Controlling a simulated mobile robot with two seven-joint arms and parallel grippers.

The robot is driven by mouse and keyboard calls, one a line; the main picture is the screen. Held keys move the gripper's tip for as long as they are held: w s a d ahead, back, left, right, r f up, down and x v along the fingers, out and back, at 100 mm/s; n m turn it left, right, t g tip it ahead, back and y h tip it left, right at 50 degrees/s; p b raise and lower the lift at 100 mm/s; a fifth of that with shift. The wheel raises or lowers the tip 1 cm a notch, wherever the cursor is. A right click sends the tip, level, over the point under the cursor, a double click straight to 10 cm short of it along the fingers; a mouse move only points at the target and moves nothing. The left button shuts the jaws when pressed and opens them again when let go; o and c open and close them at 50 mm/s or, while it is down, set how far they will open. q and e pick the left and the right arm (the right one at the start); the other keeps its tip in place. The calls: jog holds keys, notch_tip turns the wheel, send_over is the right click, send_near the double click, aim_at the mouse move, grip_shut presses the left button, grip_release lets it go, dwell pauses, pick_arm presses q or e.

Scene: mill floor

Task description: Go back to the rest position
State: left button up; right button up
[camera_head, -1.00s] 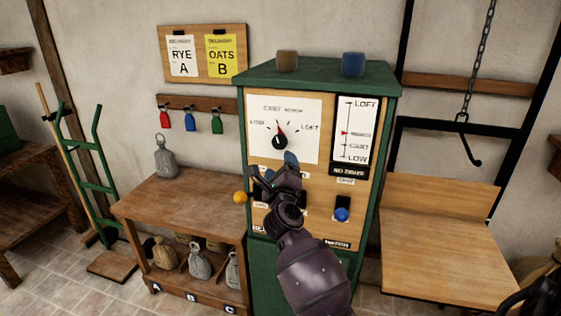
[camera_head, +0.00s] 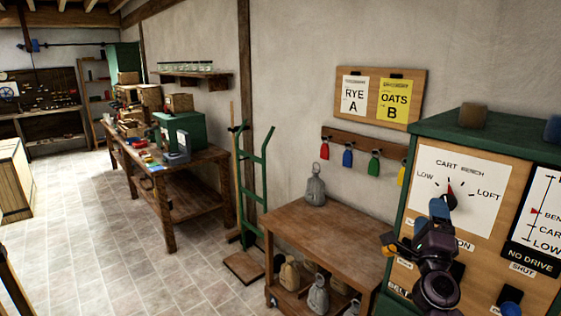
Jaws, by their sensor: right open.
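My right gripper (camera_head: 408,243) is in front of the green-framed control cabinet (camera_head: 512,150), near the lower left of its white dial plate (camera_head: 458,190). It is open, and I see nothing held in it. The black dial knob (camera_head: 450,202) has a red pointer under the words CART BENCH. The gripper and wrist cover part of the panel below the dial. I cannot tell whether the gripper touches the panel. My left gripper is not in view.
A wooden bench (camera_head: 335,235) with a grey sack (camera_head: 315,190) stands left of the cabinet, with several sacks below. A green hand truck (camera_head: 255,175) leans at the wall. A cluttered workbench (camera_head: 165,165) stands farther left. The tiled floor (camera_head: 110,240) is clear at left.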

jog(key=s+a+f+n+g+y, duration=0.1)
jog(key=s+a+f+n+y, duration=0.2)
jog(key=f+n, duration=0.35)
jog(key=s+a+f+n+g+y+b, duration=0.1)
jog(key=s+a+f+n+g+y, duration=0.15)
jog(key=f+n, duration=0.35)
jog(key=s+a+f+n+g+y, duration=0.1)
jog(key=s+a+f+n+y, duration=0.1)
jog(key=f+n+y, duration=0.45)
pick_arm(q)
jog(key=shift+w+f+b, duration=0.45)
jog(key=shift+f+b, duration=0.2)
jog(key=shift+b, duration=0.15)
pick_arm(e)
jog(key=s+d+f+n+g+h, duration=0.1)
jog(key=s+f+n+g+h, duration=0.3)
jog(key=s+f, duration=1.5)
jog(key=s+n+g, duration=0.1)
jog(key=s+g, duration=0.1)
jog(key=s, duration=0.2)
jog(key=shift+d+h, duration=0.15)
jog(key=shift+h, duration=0.15)
